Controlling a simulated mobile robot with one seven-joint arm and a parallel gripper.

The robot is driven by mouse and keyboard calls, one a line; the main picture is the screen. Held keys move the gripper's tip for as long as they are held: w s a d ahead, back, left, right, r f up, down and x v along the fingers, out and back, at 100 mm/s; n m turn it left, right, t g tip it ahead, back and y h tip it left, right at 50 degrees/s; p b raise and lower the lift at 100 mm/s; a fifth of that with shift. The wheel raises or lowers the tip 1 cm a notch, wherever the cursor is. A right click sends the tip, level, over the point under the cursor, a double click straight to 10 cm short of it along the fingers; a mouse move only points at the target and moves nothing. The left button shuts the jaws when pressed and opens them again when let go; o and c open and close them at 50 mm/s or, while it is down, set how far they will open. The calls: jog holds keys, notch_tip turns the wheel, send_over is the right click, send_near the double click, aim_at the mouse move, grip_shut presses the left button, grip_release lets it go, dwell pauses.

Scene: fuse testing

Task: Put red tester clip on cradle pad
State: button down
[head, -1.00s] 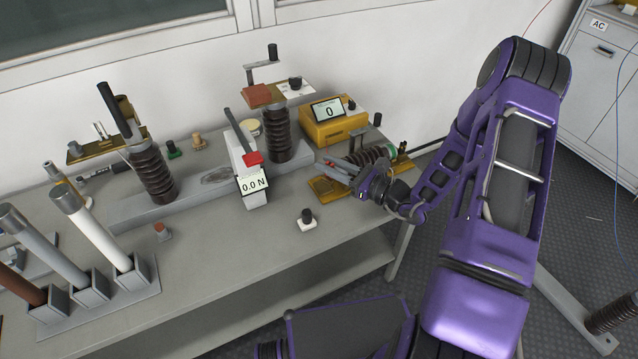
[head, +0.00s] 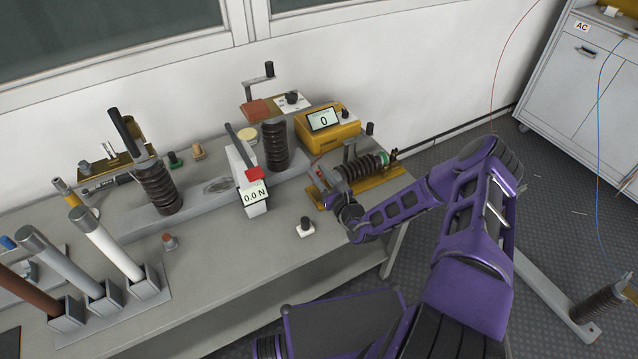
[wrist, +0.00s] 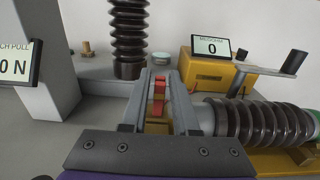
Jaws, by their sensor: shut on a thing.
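My gripper (wrist: 159,82) is shut on the red tester clip (wrist: 159,90), which shows between the two grey fingers in the wrist view. In the head view my gripper (head: 326,177) is above the left end of a brass-coloured base (head: 316,195). A dark ribbed insulator (head: 360,166) lies on that base, just right of the fingers. A yellow surface (wrist: 157,127) shows below the clip in the wrist view. I cannot tell whether the clip touches it, nor which surface is the cradle pad.
A yellow meter (head: 330,128) reading 0 stands behind the gripper. A grey pull gauge (head: 254,192) reading 0.0 N and an upright ribbed insulator (head: 274,147) stand to the left.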

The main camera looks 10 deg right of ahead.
jog(key=shift+f, duration=1.75)
jog(key=shift+f+b, duration=0.1)
jog(key=shift+b, duration=0.25)
jog(key=c, duration=0.7)
grip_release()
jog(key=v, duration=1.2)
jog(key=shift+p, duration=0.4)
